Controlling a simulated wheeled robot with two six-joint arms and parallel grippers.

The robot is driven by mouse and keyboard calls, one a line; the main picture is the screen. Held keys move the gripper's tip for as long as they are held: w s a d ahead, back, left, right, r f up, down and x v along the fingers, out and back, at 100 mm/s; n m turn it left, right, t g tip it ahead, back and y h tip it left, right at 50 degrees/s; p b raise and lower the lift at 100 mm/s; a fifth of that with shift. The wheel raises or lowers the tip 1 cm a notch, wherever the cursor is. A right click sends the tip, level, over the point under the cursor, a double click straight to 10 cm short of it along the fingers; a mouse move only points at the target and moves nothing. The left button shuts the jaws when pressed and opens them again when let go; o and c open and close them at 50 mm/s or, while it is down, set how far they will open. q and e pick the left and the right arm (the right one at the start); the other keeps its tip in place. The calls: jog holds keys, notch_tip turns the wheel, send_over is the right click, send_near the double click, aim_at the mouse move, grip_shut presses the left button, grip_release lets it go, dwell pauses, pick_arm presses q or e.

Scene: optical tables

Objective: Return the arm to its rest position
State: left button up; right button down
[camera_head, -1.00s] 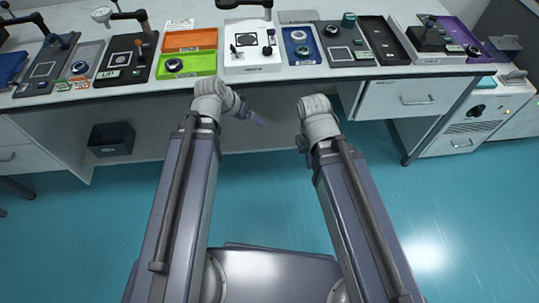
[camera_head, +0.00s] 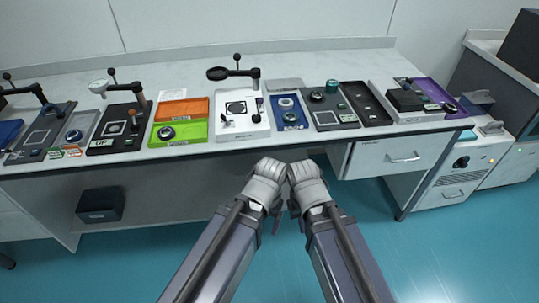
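My two arms reach forward from the bottom of the head view, and their pale wrists are close together in front of the bench. My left gripper (camera_head: 277,222) shows only as a small dark part below the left wrist. My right gripper (camera_head: 294,209) shows as a small dark part beside the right wrist. The fingers are mostly hidden by the wrists, so I cannot tell whether either gripper is open or shut. No held object is visible. Both wrists appear in front of the bench edge, over the floor side.
A white bench (camera_head: 300,65) carries a white device (camera_head: 242,118), an orange tray (camera_head: 182,109), a green tray (camera_head: 180,133), a blue tray (camera_head: 289,113) and black trays. A drawer unit (camera_head: 385,157) hangs below. A dark bin (camera_head: 101,205) sits lower left. Teal floor is clear at right.

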notch_tip(320, 180, up, 14)
jog(key=p, duration=1.3)
jog(key=shift+f, duration=0.25)
